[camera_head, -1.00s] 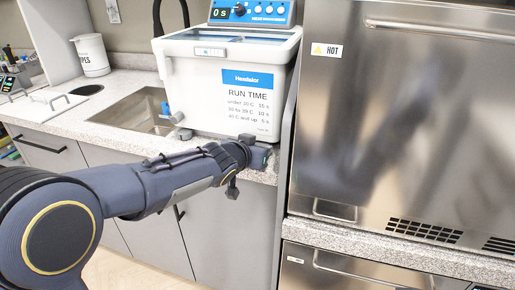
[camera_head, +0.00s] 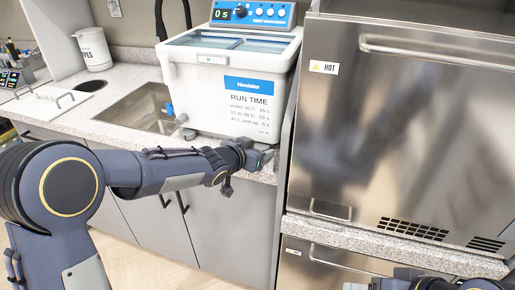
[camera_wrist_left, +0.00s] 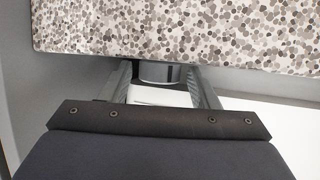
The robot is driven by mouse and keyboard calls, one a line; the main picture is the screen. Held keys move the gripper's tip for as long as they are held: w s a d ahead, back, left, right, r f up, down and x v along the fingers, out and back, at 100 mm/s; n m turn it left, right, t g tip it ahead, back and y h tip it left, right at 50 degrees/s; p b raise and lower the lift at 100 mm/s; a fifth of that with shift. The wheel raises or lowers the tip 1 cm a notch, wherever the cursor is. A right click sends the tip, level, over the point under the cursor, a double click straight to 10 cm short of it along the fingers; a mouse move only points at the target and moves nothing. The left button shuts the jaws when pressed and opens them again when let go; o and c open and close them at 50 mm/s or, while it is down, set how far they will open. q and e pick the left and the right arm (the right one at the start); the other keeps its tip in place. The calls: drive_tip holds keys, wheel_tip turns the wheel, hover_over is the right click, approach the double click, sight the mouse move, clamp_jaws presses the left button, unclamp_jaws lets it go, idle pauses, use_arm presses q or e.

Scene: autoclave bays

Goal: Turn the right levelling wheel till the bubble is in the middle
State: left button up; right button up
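The heated bath (camera_head: 232,88) is a white tank with a blue RUN TIME label, standing on the speckled counter. A grey levelling foot (camera_head: 190,133) shows under its left front corner. My left gripper (camera_head: 265,160) is at the right front corner, by the counter edge, and hides the right wheel there in the head view. In the left wrist view my left gripper's fingers (camera_wrist_left: 162,80) stand apart, one on each side of a grey round part (camera_wrist_left: 160,74), probably the right levelling wheel. I see no clear contact. The bubble cannot be made out.
A steel cabinet (camera_head: 400,130) with a HOT label stands close on the right, past a grey side panel. A sink (camera_head: 140,108) and a white jug (camera_head: 94,50) are on the left. The speckled slab (camera_wrist_left: 180,30) fills the top of the wrist view.

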use_arm(q)
drive_tip(key=shift+o, duration=0.5)
drive_tip(key=shift+r, duration=0.1)
drive_tip(key=shift+s+a+r, duration=0.15)
drive_tip(key=shift+s+a, duration=0.05)
drive_tip(key=shift+s, duration=0.1)
drive_tip(key=v, duration=0.7)
drive_tip(key=shift+a, duration=0.1)
